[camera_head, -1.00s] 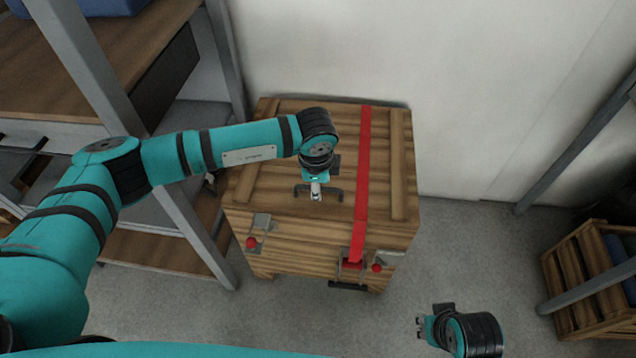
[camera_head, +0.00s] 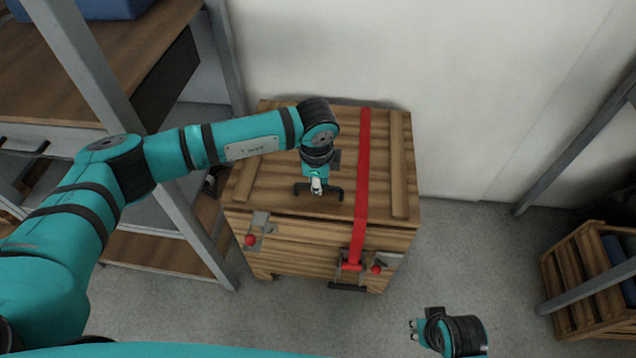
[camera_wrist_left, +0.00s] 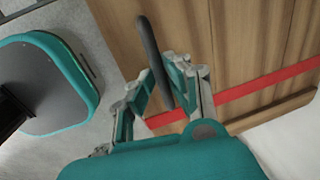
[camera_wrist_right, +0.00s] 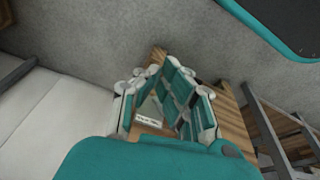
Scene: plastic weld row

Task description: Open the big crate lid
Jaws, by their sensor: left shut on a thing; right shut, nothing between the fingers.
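The big wooden crate (camera_head: 300,248) stands against the wall with its lid (camera_head: 270,165) lying flat or nearly so. A thin dark line runs below the lid's front edge. A black handle (camera_head: 336,193) sits on the lid near the front; it also shows in the left wrist view (camera_wrist_left: 148,45). My left gripper (camera_head: 316,188) is shut on this handle from above. A red strap (camera_head: 362,170) crosses the lid and runs down to a buckle at the front. Latches with red knobs sit at the front left (camera_head: 251,240) and front right (camera_head: 377,269). My right gripper (camera_head: 413,330) is shut and empty, apart from the crate.
A shelf rack (camera_head: 150,260) stands close on the left, its grey post near the crate. A slatted wooden crate (camera_head: 572,285) stands at the right beside a grey post (camera_head: 580,150). The floor (camera_head: 470,250) between the two crates is clear.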

